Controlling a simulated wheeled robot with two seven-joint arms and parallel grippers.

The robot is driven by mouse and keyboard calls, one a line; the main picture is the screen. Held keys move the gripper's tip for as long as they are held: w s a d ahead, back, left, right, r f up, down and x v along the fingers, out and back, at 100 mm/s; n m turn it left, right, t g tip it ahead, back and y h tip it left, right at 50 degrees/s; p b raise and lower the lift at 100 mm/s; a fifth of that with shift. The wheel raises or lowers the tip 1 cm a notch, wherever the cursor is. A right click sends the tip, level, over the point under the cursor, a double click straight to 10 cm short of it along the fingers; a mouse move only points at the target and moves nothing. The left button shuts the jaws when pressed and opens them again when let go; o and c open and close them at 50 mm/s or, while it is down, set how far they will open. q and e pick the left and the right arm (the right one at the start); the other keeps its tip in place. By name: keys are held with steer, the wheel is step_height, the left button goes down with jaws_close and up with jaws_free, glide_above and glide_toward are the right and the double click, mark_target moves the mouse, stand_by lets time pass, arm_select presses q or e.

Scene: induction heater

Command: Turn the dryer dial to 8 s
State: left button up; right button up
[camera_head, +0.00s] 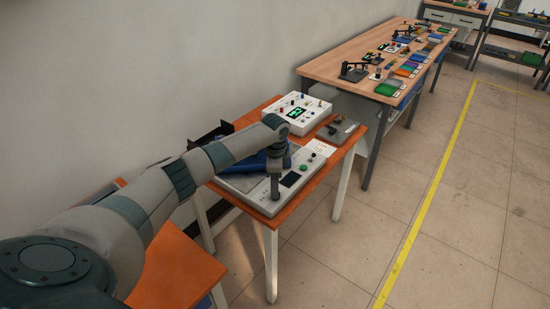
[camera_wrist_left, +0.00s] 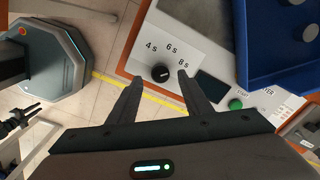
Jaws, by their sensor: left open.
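The dryer's white panel shows in the head view (camera_head: 262,201) under my left gripper (camera_head: 274,196). In the left wrist view the black round dial (camera_wrist_left: 160,73) sits on the panel (camera_wrist_left: 205,58), with the printed marks 4 s, 6 s and 8 s around it. The white mark on the dial is too small to read surely. My left gripper (camera_wrist_left: 160,78) is open, one finger on each side of the dial; I cannot tell whether they touch it. In the head view my gripper hides the dial. A dark shape at the wrist view's left edge may be my right gripper; its jaws are unclear.
A dark display (camera_wrist_left: 211,88) and green button (camera_wrist_left: 236,103) lie right of the dial. A blue tray (camera_wrist_left: 243,50) rises beside the panel. Behind stands another white device (camera_head: 297,112) on the orange table (camera_head: 330,165). A long workbench (camera_head: 345,55) is farther back.

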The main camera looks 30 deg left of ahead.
arm_select(q)
step_height(320, 180, up, 14)
steer(key=b, duration=0.3)
steer(key=shift+s, duration=0.15)
steer(key=shift+d, duration=0.1)
stand_by(0.3)
